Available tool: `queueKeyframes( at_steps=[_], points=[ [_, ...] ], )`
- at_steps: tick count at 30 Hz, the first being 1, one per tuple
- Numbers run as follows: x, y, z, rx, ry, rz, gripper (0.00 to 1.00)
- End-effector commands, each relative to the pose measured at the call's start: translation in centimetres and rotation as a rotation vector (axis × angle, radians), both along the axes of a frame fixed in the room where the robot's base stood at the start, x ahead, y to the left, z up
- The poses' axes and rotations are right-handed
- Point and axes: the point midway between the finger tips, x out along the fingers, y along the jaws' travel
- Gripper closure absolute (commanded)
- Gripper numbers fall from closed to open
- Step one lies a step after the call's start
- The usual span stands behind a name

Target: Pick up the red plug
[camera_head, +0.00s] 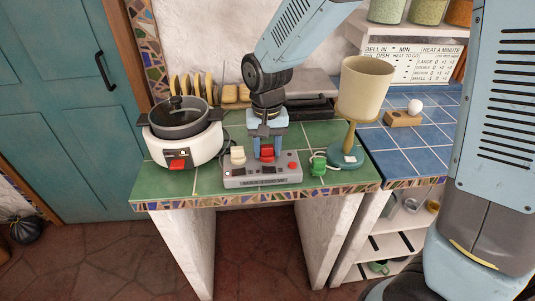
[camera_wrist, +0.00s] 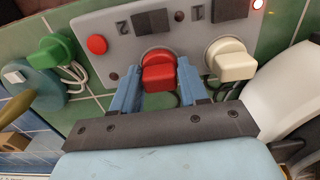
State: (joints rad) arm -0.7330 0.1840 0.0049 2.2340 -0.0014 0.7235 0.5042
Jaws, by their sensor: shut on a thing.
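The red plug (camera_head: 266,152) sits at the grey power strip (camera_head: 240,178) on the green tiled counter. In the wrist view the red plug (camera_wrist: 158,72) is between the two blue fingers of my gripper (camera_wrist: 156,85), which is shut on it. In the head view my gripper (camera_head: 267,140) reaches down from above onto the plug. A cream plug (camera_wrist: 230,60) sits beside it on the strip. Whether the red plug's prongs are in the socket cannot be told.
A green plug (camera_head: 318,165) with a white cord lies right of the strip, near a beige lamp (camera_head: 364,85) on a teal base. A white cooker (camera_head: 183,145) stands at the left. A wooden block (camera_head: 402,118) with a white ball is on the blue tiles.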

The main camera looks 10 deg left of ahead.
Motion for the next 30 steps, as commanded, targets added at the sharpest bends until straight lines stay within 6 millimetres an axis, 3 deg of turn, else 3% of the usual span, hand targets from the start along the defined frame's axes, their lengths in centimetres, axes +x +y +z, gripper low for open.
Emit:
queueKeyframes(
  at_steps=[8,14,25,30],
  points=[
    [0.0,0.0,0.6,0.001,-0.001,0.000,0.87],
    [0.0,0.0,3.6,0.003,-0.003,0.000,0.87],
    [-4.8,-2.1,9.4,0.003,-0.004,0.001,0.87],
    [-7.8,-3.4,10.7,0.003,-0.002,0.002,0.87]
  ],
)
